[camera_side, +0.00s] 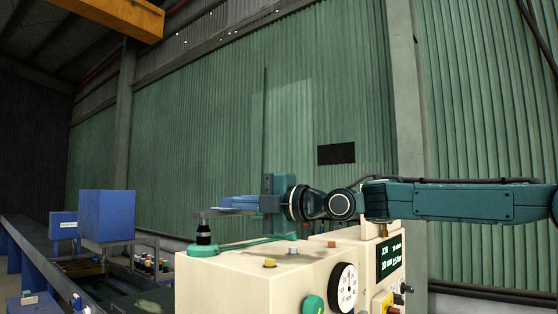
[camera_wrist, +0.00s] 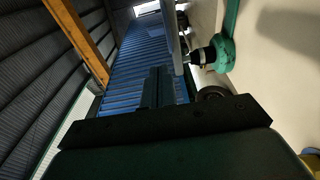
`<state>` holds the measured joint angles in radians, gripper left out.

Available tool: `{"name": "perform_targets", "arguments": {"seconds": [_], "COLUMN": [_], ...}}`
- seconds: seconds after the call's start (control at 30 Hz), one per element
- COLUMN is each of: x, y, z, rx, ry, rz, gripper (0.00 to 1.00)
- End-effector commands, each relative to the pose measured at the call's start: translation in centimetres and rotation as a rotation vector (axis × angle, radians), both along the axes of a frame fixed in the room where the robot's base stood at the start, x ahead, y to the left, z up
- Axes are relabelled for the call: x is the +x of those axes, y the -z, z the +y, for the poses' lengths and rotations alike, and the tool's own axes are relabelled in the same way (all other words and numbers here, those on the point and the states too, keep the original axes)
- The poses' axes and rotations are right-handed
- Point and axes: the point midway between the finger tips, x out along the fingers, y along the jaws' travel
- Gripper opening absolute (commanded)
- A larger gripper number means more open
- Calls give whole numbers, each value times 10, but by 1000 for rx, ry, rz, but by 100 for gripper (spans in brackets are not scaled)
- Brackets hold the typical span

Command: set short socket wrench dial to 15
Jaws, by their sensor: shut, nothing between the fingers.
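The side view shows a cream machine cabinet with a round white dial (camera_side: 344,288) in a black rim on its front face; its marks are too small to read surely. On the cabinet top a black post (camera_side: 203,232) stands on a green round base, with a flat grey bar (camera_side: 217,213) across its top. Which part is the short socket wrench dial, I cannot tell. My gripper (camera_side: 222,202) is level, just above the bar, its blue fingers pointing left; contact is unclear. In the wrist view my gripper (camera_wrist: 160,72) is shut and empty, with the post (camera_wrist: 202,56) to its right.
The cabinet top (camera_side: 225,262) carries a yellow button (camera_side: 270,263) and an orange one (camera_side: 332,244). A green knob (camera_side: 313,305) and a lit display (camera_side: 390,257) are on its front. A blue box (camera_side: 106,215) stands at left.

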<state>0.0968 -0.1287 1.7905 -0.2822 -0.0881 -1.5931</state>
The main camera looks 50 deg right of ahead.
Motion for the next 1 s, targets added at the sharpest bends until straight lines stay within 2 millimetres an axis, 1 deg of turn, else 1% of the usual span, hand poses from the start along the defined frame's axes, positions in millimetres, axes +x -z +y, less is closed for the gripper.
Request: {"name": "perform_targets", "arguments": {"seconds": [0.07,0.1,0.2,0.4,0.87,1.0], "x": [10,15,24,36,39,43], "y": [1,1,1,1,0,1], "z": [1,-4,-11,-19,-21,-27], "rx": [0,1,0,0,0,0], "ry": [0,3,3,1,0,2], "rz": [1,1,1,1,0,1], "gripper": [0,0,0,0,0,0]}}
